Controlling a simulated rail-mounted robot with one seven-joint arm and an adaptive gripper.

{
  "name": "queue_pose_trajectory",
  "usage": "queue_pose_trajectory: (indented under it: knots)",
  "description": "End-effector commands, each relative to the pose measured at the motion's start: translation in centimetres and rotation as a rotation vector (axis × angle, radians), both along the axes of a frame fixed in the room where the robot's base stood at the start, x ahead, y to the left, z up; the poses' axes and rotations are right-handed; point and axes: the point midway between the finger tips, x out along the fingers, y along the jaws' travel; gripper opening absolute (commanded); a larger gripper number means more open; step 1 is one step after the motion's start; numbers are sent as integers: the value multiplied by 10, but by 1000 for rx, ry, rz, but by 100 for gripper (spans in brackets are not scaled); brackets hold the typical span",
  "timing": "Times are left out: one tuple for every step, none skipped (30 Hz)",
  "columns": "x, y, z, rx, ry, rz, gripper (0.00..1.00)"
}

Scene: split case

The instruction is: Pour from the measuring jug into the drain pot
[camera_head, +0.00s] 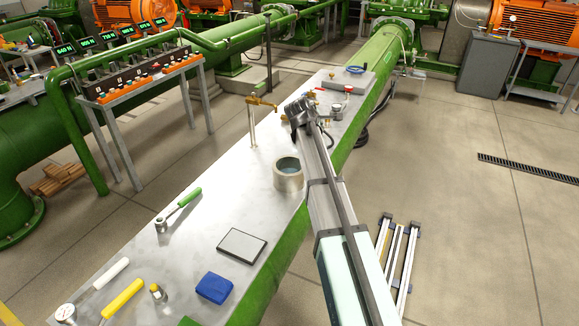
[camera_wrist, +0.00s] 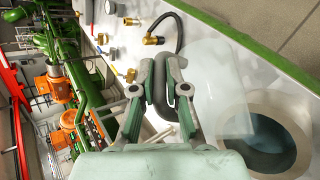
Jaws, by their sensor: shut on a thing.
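My gripper (camera_head: 300,112) is above the bench, behind the drain pot in the head view. In the wrist view my gripper (camera_wrist: 160,92) is shut on the grey curved handle of the measuring jug (camera_wrist: 218,92). The jug's clear body extends right from the fingers, its upper part overlapping the bench and its lower part close to the drain pot's rim. The drain pot (camera_head: 289,181) is a round metal pot standing on the bench; in the wrist view the pot (camera_wrist: 292,112) shows bluish liquid inside. In the head view I cannot make out the jug clearly. Its tilt and contents are unclear.
The metal bench (camera_head: 215,215) carries a green-handled tool (camera_head: 184,203), a grey tablet-like plate (camera_head: 242,245), a blue block (camera_head: 214,288) and a yellow-handled tool (camera_head: 122,301). A brass tap (camera_head: 262,102) stands behind the pot. Small fittings lie at the bench's far end.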

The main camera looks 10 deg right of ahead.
Motion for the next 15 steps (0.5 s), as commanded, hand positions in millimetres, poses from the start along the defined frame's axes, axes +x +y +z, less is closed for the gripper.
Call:
queue_pose_trajectory:
  knots:
    - [0,0,0,-3,-2,1,0]
    - [0,0,0,-4,-4,0,0]
    - [0,1,0,-6,-4,0,0]
    - [0,1,0,-8,-5,1,0]
    - [0,1,1,-9,-6,1,0]
    - [0,1,1,-12,-7,0,0]
    - [-1,1,1,-12,-8,0,0]
    - [-1,1,1,-14,-8,1,0]
    - [-1,1,2,-16,-9,0,0]
    - [-1,2,2,-18,-11,0,0]
    - [-1,2,2,-20,-11,0,0]
    - [-1,2,2,-22,-13,1,0]
    - [-1,2,2,-24,-13,0,0]
    - [-1,2,2,-26,-15,0,0]
    - [-1,2,3,-28,-16,0,0]
